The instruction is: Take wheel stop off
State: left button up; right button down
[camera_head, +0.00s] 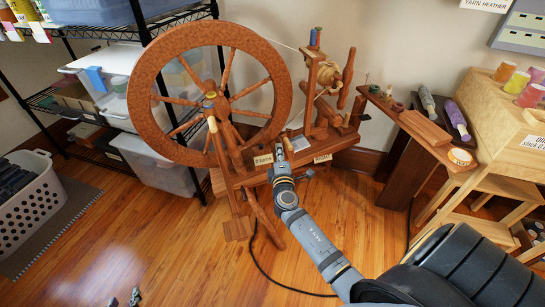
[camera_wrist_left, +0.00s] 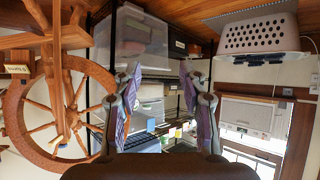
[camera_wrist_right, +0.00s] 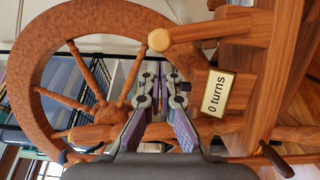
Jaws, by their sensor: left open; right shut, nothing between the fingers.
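The wooden spinning wheel (camera_head: 143,85) stands against the wall; its rim also shows in the right wrist view (camera_wrist_right: 32,90). A short wooden peg with a pale round end (camera_head: 212,125) stands in front of the wheel; it may be the wheel stop, but I cannot be sure. A similar pale-ended peg (camera_wrist_right: 160,40) lies ahead of my right fingers. My right gripper (camera_head: 281,148) is shut and empty, in front of the wheel's bench, right of the peg. My left gripper (camera_head: 125,298) is low at the front left, open and empty in its wrist view (camera_wrist_left: 160,90), away from the wheel.
A plate reading "0 turns" (camera_wrist_right: 216,93) is right of my right fingers. A wire shelf with clear bins (camera_head: 165,177) stands left, with a white basket (camera_head: 38,205) beside it. A wooden shelf with spools (camera_head: 425,128) is at right. The left front floor is mostly clear.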

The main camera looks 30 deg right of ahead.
aim_at(288, 144)
pick_arm(q)
jog(key=shift+s+f, duration=0.2)
jog(key=shift+f, duration=0.1)
pick_arm(e)
jog(key=shift+s+d, duration=0.1)
jog(key=shift+d, duration=0.3)
